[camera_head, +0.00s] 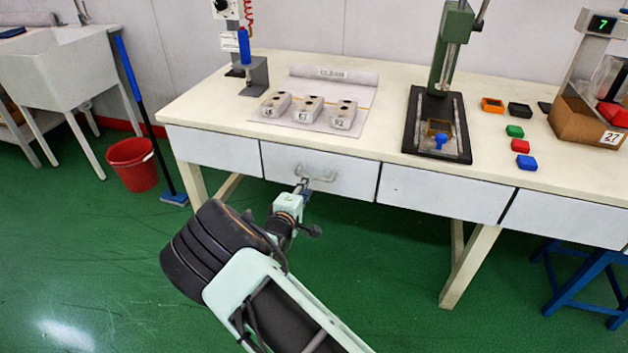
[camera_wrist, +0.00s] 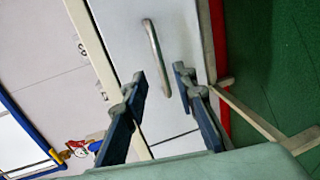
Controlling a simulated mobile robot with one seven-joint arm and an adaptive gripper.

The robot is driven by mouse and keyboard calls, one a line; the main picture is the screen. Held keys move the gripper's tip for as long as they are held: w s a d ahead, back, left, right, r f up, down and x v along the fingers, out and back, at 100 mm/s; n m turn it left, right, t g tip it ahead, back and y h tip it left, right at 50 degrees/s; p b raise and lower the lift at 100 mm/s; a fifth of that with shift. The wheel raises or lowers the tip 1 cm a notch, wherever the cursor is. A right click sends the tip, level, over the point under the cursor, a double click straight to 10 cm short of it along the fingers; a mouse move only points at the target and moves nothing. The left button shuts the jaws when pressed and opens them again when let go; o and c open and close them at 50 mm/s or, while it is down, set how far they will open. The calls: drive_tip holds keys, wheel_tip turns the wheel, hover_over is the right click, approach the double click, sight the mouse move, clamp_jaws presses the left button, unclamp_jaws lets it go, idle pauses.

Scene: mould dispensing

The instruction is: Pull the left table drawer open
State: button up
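The white drawer front (camera_head: 345,185) with a metal bar handle (camera_head: 318,176) is under the left half of the table and looks flush with the fronts beside it. My gripper (camera_head: 303,184) is just in front of the handle, near its left end. In the wrist view, the drawer front (camera_wrist: 120,22) faces me and its handle (camera_wrist: 154,52) shows ahead, between the lines of the two blue-grey fingers. The fingers of my gripper (camera_wrist: 159,72) are spread apart with nothing held. Whether a finger touches the handle cannot be told.
The table (camera_head: 390,85) carries grey moulds (camera_head: 308,108) on a sheet, a green press (camera_head: 447,60) and small coloured blocks. A red bucket (camera_head: 132,164) and a blue-handled broom (camera_head: 140,95) stand at left. A blue stool (camera_head: 580,285) is at right. The green floor before the drawers is clear around my arm.

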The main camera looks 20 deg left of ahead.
drive_tip(key=b+x, duration=0.1)
drive_tip(key=x, duration=0.6)
drive_tip(key=shift+w, duration=0.1)
drive_tip(key=shift+c, duration=0.4)
clamp_jaws()
